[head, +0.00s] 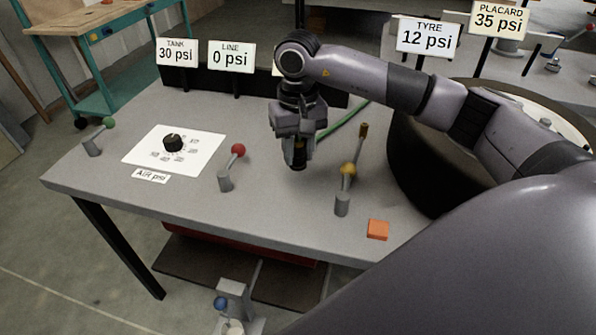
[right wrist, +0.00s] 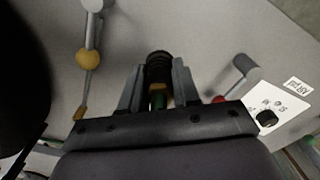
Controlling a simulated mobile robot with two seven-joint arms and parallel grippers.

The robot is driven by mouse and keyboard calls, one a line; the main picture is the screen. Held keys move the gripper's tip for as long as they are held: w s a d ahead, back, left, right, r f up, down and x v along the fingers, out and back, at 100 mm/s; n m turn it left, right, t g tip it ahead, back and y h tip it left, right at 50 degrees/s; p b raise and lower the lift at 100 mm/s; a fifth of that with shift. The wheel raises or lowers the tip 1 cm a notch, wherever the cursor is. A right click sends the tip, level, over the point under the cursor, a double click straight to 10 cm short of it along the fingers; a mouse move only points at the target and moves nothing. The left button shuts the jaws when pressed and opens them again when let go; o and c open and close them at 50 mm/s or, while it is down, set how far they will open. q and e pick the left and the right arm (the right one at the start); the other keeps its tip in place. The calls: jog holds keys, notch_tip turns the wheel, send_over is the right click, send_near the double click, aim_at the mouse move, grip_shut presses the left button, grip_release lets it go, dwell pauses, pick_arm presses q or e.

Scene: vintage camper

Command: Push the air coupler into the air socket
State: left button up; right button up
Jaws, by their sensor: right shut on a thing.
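My right gripper (head: 298,150) is shut on the air coupler (head: 299,158), a dark ribbed cylinder with a yellowish band. It points down above the grey bench, and the gap to the bench top is hard to judge. In the right wrist view the coupler (right wrist: 159,68) sits between the two fingers (right wrist: 157,85), with a green part behind it. A green hose (head: 345,121) runs behind the gripper. I cannot make out the air socket with certainty in either view. My left gripper is not in view.
A red-knobbed lever (head: 238,150) stands left of the gripper and a yellow-knobbed lever (head: 347,170) right of it. A dial panel (head: 140,150), an orange block (head: 378,229) and a tyre (head: 405,165) are nearby. Signs read TANK 30, LINE 0, TYRE 12 and PLACARD 35 psi.

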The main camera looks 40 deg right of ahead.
aim_at(298, 145)
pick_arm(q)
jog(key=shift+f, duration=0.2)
pick_arm(e)
notch_tip(298, 145, up, 12)
jog(key=shift+f, duration=0.15)
